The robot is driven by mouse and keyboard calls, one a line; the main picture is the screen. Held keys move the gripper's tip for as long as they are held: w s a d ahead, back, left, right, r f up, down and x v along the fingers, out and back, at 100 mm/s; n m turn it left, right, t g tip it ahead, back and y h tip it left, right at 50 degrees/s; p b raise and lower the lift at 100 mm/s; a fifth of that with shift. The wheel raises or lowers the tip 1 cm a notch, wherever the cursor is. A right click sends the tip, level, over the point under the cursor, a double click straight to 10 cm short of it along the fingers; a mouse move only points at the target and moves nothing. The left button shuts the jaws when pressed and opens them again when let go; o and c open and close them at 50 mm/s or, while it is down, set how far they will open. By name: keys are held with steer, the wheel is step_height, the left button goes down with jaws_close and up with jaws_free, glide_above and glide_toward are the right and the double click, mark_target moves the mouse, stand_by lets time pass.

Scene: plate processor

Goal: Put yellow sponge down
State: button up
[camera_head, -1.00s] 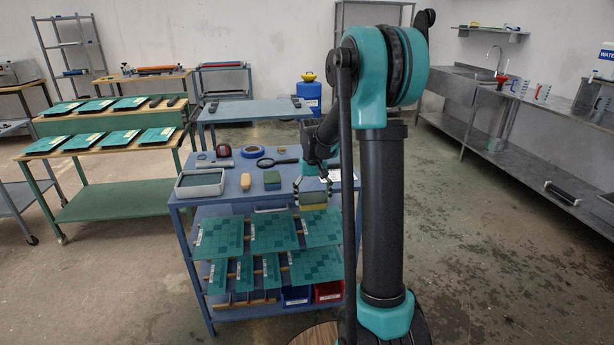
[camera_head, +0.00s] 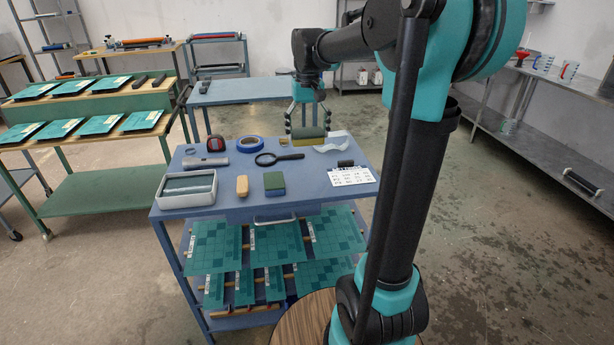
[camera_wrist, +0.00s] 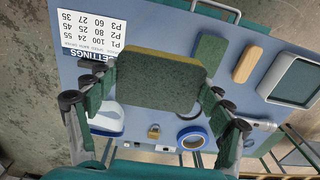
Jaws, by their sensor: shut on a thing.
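My gripper (camera_head: 308,125) is shut on the yellow sponge (camera_head: 308,139), which has a dark green layer on it. In the head view the sponge is over the back right part of the blue cart top (camera_head: 222,174). In the wrist view the sponge (camera_wrist: 160,80) sits between the two fingers, its broad face towards the camera. The cart top shows around it, apparently some way below; the exact gap is hard to tell.
The cart holds a green and blue sponge (camera_head: 274,184), a tan block (camera_head: 242,186), a grey tray (camera_head: 163,200), a magnifier (camera_head: 291,157), blue tape (camera_head: 250,143) and a settings card (camera_head: 352,177). Bare top lies right of the blue-green sponge.

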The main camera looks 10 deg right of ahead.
mark_target(308, 143)
step_height(308, 143, down, 16)
steer(key=shift+r, duration=0.2)
steer(key=shift+f, duration=0.1)
stand_by(0.3)
steer(key=o, duration=1.2)
step_height(308, 143, up, 12)
steer(key=shift+s, duration=0.1)
steer(key=s+d+f+t, duration=0.1)
steer(key=s+f, duration=0.5)
steer(key=s, duration=0.1)
steer(key=s+d+f+t, duration=0.1)
steer(key=s+f, duration=0.4)
steer(key=s, duration=0.2)
steer(key=s+d+f+t, duration=0.2)
steer(key=s+f, duration=0.4)
steer(key=s, duration=0.1)
steer(key=shift+s+f, duration=0.25)
steer(key=shift+f, duration=0.1)
